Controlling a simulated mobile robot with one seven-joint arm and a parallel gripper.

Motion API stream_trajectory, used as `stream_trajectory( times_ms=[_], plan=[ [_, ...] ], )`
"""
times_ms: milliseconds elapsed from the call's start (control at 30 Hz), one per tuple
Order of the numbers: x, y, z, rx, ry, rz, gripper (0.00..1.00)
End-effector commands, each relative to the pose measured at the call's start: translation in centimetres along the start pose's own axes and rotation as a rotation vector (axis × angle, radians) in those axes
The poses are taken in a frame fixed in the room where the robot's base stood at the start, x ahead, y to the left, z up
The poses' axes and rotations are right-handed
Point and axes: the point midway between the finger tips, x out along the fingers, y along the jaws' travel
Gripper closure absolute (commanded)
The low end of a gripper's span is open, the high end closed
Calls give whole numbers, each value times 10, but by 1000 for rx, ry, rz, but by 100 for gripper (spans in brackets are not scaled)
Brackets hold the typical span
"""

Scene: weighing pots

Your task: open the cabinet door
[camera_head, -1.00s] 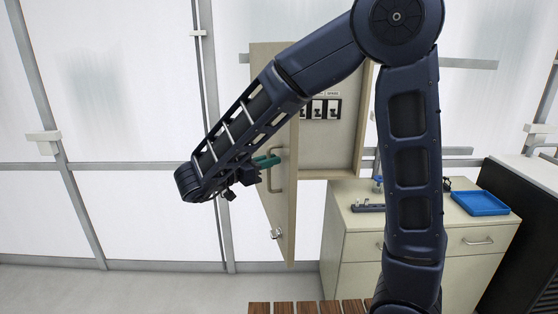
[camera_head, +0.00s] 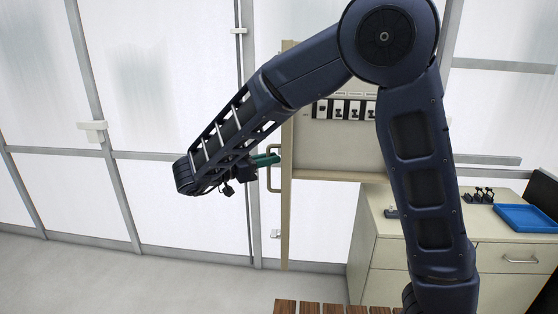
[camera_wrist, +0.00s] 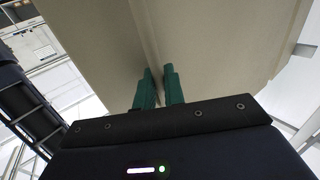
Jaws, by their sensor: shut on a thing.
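The cabinet (camera_head: 335,150) hangs on the wall with its door (camera_head: 287,215) swung open, seen nearly edge-on in the head view. The door's bar handle (camera_head: 269,184) is on its left face. My gripper (camera_head: 272,160), with green fingers, is at the upper part of the handle and shut on it. In the wrist view my gripper (camera_wrist: 160,85) shows two close green fingers in front of the beige door panel (camera_wrist: 215,40). The handle between the fingers is hard to make out there. Inside the cabinet, several dark items (camera_head: 345,109) sit on a panel.
A beige drawer cabinet (camera_head: 385,270) stands at the right, with a blue tray (camera_head: 527,218) and small dark items (camera_head: 478,195) on top. A slatted wooden surface (camera_head: 320,306) is at the bottom. The floor at left (camera_head: 130,280) is clear.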

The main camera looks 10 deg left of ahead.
Motion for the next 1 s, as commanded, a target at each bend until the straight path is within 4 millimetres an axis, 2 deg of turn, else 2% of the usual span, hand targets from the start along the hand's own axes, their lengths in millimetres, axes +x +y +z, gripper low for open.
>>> stream_trajectory(
  times_ms=[533, 1000],
  plan=[
    [-47, -36, 0, 2, 2, 64, 100],
    [-66, -56, 0, 1, 0, 126, 100]
  ],
)
